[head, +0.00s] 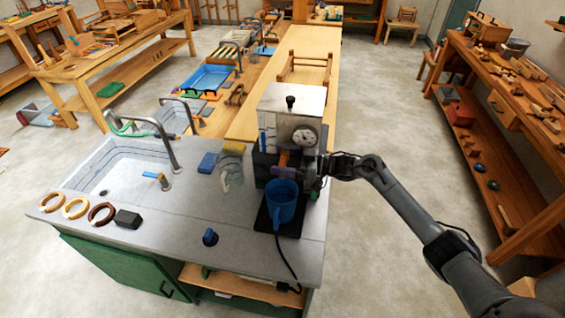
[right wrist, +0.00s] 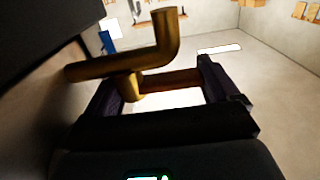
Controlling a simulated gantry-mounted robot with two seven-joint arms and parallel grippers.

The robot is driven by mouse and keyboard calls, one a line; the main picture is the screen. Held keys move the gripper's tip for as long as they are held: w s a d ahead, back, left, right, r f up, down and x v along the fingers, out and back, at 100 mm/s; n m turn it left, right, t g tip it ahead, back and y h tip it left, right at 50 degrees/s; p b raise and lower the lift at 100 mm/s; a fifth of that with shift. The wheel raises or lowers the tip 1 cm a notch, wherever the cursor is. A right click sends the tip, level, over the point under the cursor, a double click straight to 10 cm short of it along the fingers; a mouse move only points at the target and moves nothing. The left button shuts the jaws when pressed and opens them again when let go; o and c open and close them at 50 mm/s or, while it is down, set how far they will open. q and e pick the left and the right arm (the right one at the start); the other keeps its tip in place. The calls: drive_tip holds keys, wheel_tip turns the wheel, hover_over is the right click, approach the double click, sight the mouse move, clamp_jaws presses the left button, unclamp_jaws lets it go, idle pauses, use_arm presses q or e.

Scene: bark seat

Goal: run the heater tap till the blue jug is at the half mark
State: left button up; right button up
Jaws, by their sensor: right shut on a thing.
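The heater (head: 293,101) is a pale metal box with a round dial, standing on the counter. The blue jug (head: 282,203) stands upright on a black base in front of it, below the tap. Its water level and any half mark cannot be made out. My right gripper (head: 314,166) reaches in from the right at the tap. In the right wrist view the brass tap (right wrist: 160,50) shows close up, and my fingers (right wrist: 160,86) are shut on the tap's reddish-brown handle (right wrist: 184,80). No running water can be made out. My left gripper is not in view.
A sink (head: 115,170) with a curved faucet is at the left of the counter. Rings (head: 76,207), a dark block (head: 127,218) and a small blue-topped item (head: 210,237) lie along the front. A black cord (head: 284,256) hangs over the front edge. Open floor lies to the right.

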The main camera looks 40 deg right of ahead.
drive_tip(key=o, duration=1.3)
drive_tip(key=shift+c, duration=0.2)
drive_tip(key=v, duration=1.1)
drive_tip(key=shift+a, duration=0.1)
